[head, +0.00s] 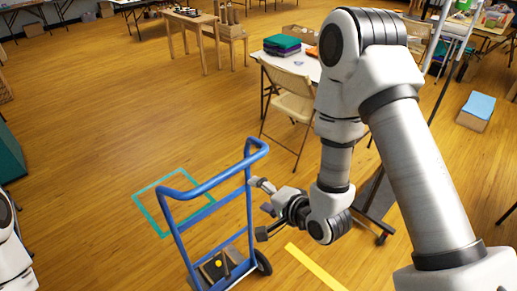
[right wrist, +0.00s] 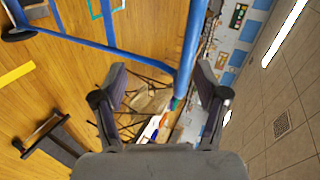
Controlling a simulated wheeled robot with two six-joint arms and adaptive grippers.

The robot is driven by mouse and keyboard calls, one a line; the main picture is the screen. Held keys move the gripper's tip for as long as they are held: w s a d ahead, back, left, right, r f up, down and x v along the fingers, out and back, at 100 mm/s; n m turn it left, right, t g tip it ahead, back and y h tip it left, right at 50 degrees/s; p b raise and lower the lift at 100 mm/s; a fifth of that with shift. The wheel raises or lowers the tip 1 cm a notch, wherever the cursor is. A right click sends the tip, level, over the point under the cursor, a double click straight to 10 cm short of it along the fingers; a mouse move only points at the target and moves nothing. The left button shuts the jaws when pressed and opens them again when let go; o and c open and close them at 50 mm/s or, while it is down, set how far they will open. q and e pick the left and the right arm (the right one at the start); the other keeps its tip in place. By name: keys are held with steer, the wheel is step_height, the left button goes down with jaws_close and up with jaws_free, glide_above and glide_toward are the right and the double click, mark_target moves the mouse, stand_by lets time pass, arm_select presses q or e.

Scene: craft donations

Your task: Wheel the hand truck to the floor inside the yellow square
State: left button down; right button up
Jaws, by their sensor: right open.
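The blue hand truck (head: 204,190) stands upright on the wooden floor in the lower middle of the head view, with a dark item on its base. My right gripper (head: 259,209) is open just right of its right upright. In the right wrist view, a blue bar of the hand truck (right wrist: 192,55) appears between the open fingers of the gripper (right wrist: 160,75), nearer one finger; contact cannot be told. A yellow strip (head: 315,267) lies on the floor right of the hand truck; the rest of any yellow square is hidden or out of frame. My left gripper is out of view.
A teal square outline (head: 148,217) is on the floor behind and left of the hand truck. A folding chair (head: 292,105) and a table with folded cloths (head: 283,42) stand beyond. A box (head: 476,112) sits at right. Open floor lies left.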

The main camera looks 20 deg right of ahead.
mark_target(233, 172)
steer(key=shift+m+t, duration=0.5)
steer(key=shift+m, duration=0.1)
steer(key=w+a, duration=0.1)
steer(key=w, duration=0.2)
steer(key=w+a+b, duration=0.1)
steer(key=w, duration=0.3)
steer(key=w+a+b, duration=0.1)
steer(key=w+a, duration=0.1)
steer(key=w, duration=0.2)
steer(key=shift+w+f, duration=0.15)
steer(key=shift+f, duration=0.1)
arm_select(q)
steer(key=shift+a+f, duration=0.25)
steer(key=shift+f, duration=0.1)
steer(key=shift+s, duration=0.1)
arm_select(e)
jaws_close()
